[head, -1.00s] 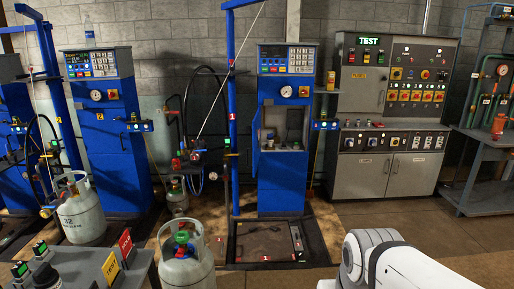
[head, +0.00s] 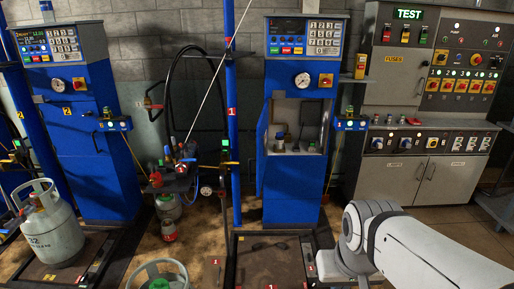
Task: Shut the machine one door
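The blue machine one (head: 290,185) stands upright at the centre, with a keypad, a round gauge and a "1" label beside it. Its front compartment (head: 308,112) is open, and small fittings show on the shelf inside. The machine one door (head: 262,150) appears as a narrow blue panel, seen nearly edge-on at the left side of the opening, so it stands open. My white arm reaches in from the lower right, in front of the machine and apart from the door. My gripper's fingers do not show.
A scale platform (head: 270,262) lies at the foot of machine one. A blue post (head: 232,130) stands just left of the door. A gas cylinder (head: 160,276) is low in front. The grey test cabinet (head: 410,178) stands right. Machine two (head: 85,150) is left.

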